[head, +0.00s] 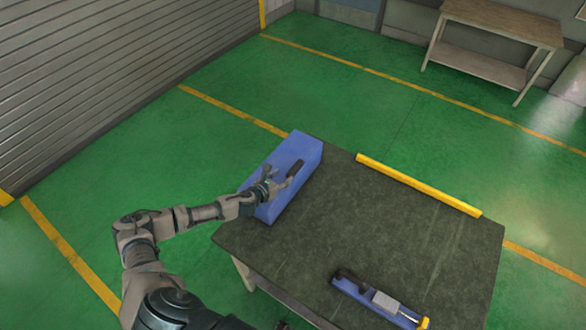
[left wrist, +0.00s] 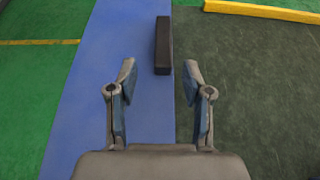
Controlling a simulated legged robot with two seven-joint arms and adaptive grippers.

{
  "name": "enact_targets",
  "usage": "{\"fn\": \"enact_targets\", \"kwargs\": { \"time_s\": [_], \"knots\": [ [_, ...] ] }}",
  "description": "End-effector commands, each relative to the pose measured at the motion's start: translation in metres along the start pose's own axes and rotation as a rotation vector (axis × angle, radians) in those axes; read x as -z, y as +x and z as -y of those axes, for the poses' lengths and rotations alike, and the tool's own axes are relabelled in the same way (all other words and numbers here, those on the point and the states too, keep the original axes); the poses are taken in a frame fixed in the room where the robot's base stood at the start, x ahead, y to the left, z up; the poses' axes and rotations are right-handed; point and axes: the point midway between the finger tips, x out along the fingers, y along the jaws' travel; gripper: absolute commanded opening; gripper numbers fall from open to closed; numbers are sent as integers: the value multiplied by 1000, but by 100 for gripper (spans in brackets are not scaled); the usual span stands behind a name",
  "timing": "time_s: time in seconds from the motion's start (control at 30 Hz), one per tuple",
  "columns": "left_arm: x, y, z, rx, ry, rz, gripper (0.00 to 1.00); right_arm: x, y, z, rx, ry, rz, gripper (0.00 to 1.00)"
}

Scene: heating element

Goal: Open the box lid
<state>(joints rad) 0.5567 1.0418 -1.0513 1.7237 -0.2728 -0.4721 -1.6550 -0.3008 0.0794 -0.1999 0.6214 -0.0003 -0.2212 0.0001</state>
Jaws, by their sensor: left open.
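A long blue box (head: 295,155) stands along the left edge of a dark table (head: 370,230). Its lid looks closed. A dark handle (head: 296,168) sits on the box near its right side; it also shows in the left wrist view (left wrist: 163,45). My left gripper (head: 279,182) is over the box, close to the near end of the handle. In the left wrist view, its two fingers (left wrist: 160,82) are spread apart, with the handle ahead of the gap between them. Nothing is between the fingers.
A yellow bar (head: 418,185) lies along the table's far edge. A blue tool holder (head: 380,300) with a grey part and a dark handle lies near the table's front right. The middle of the table is clear. A workbench (head: 500,25) stands far behind.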

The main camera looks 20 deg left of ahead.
Motion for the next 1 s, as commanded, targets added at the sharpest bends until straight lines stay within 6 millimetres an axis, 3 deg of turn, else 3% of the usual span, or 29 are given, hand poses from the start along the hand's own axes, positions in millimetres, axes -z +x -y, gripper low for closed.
{"fn": "enact_targets", "kwargs": {
  "time_s": [0.1,0.33,0.5,0.8,0.87,1.0],
  "knots": [
    [-2,29,2,0,-2,2,50,1,-1,0,0,0,-1,0],
    [0,67,3,-1,0,1,50,0,1,0,0,0,-1,0],
    [0,80,1,-1,0,-1,50,0,2,0,0,0,0,0],
    [0,81,0,0,-1,0,50,0,2,0,0,1,0,0],
    [0,81,0,0,-1,0,38,0,2,0,0,1,0,0],
    [1,81,0,0,-1,0,2,0,2,0,0,1,-1,0]
  ]
}}
